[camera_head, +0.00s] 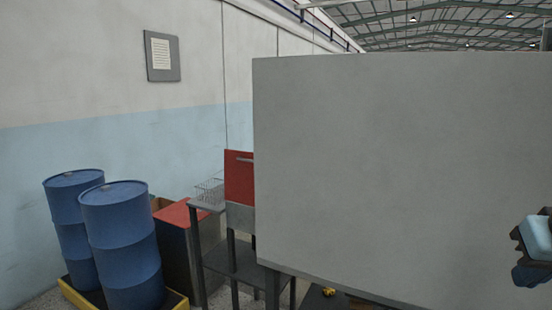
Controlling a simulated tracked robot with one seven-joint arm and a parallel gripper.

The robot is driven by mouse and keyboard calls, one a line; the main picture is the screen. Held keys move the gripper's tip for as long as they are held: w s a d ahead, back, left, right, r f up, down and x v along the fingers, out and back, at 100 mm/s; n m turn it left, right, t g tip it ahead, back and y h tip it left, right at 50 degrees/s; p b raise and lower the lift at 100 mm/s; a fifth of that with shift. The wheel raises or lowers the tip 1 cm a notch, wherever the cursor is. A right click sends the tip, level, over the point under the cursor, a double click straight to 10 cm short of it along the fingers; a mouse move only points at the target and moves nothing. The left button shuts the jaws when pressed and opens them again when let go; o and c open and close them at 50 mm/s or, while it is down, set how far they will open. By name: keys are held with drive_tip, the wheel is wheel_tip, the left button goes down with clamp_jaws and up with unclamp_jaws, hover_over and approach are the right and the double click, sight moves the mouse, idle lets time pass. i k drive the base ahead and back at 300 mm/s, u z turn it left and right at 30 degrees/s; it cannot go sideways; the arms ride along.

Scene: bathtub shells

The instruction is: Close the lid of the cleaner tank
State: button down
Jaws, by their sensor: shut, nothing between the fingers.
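A red upright panel (239,178) with a pale bar near its top looks like the raised lid of the cleaner tank. It stands left of centre, above a grey body (240,217) that may be the tank. A large plain grey panel (400,170) stands close in front and hides their right side. Part of my arm (537,243), light blue and black, shows at the right edge in front of the grey panel. My gripper's fingers are not visible.
A dark stand (192,255) carries a wire basket (209,190). Left of it are a red-topped dark cabinet (175,238) and two blue drums (122,245) on a yellow-edged tray (178,301). A wall runs behind. The grey panel blocks the view across the centre and right.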

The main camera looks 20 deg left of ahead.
sight(239, 166)
drive_tip(key=u, duration=0.05)
drive_tip(key=k, duration=1.55)
drive_tip(key=u, duration=0.85)
drive_tip(key=i, duration=1.05)
